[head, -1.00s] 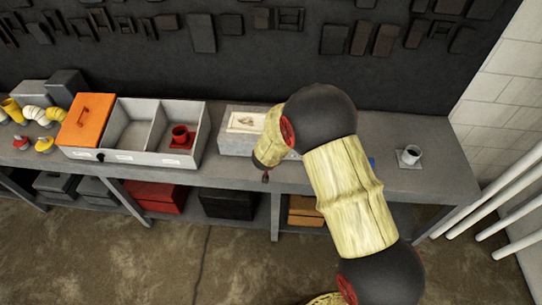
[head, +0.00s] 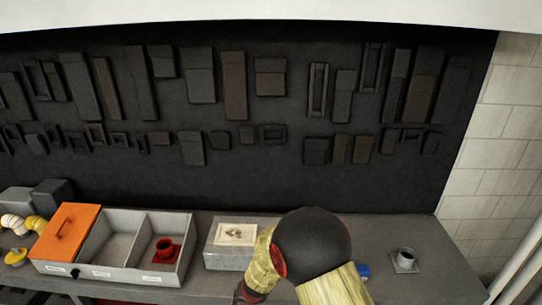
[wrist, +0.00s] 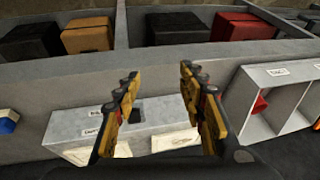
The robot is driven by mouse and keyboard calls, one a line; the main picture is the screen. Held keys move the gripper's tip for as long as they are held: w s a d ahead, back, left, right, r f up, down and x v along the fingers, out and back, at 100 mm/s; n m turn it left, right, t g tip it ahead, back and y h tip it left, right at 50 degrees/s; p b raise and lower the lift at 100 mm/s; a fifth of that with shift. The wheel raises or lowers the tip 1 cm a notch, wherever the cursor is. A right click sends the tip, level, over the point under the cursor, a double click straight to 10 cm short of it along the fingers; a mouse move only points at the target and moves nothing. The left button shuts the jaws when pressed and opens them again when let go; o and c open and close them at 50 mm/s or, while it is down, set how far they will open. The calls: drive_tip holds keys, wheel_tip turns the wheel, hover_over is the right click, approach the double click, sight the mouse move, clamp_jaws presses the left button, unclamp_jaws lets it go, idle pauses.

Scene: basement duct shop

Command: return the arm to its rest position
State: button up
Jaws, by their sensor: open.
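My arm (head: 313,245), with black joints and pale yellow links, reaches up from the bottom edge of the head view in front of the bench (head: 435,262). My gripper (wrist: 158,72) shows in the wrist view with its two yellow-and-black fingers spread apart and nothing between them. In the head view the arm's end bends down left of the dark joint, and the fingers are largely cut off by the bottom edge. A grey box with a picture card on top (head: 233,258) stands on the bench behind the arm's end.
A grey divided bin (head: 115,270) has an orange lid (head: 66,232) at its left and a red fitting (head: 165,250) in its right compartment. A grey cup on a plate (head: 405,260) stands at right. A blue item (head: 362,271) is partly hidden by my arm. Tools hang behind.

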drive_tip(key=s+d+r+n+g+b, duration=0.1)
drive_tip(key=s+d+r+g+b, duration=0.1)
drive_tip(key=s+d+r+b, duration=0.45)
drive_tip(key=s+d+r+n+g+b, duration=0.1)
drive_tip(key=s+d+r+b, duration=0.2)
drive_tip(key=s, duration=0.7)
drive_tip(key=s+d+r+m+t+h+b, duration=0.1)
drive_tip(key=s+d+r+t+b, duration=0.1)
drive_tip(key=s+d+b, duration=0.4)
drive_tip(key=s+d+r+m+t+h+b, duration=0.1)
drive_tip(key=s+d+r+t+b, duration=0.1)
drive_tip(key=s+d+b, duration=0.4)
drive_tip(key=d+b, duration=0.3)
drive_tip(key=d, duration=0.3)
drive_tip(key=shift+s+d+t+b, duration=0.15)
drive_tip(key=shift+d+t+b, duration=0.15)
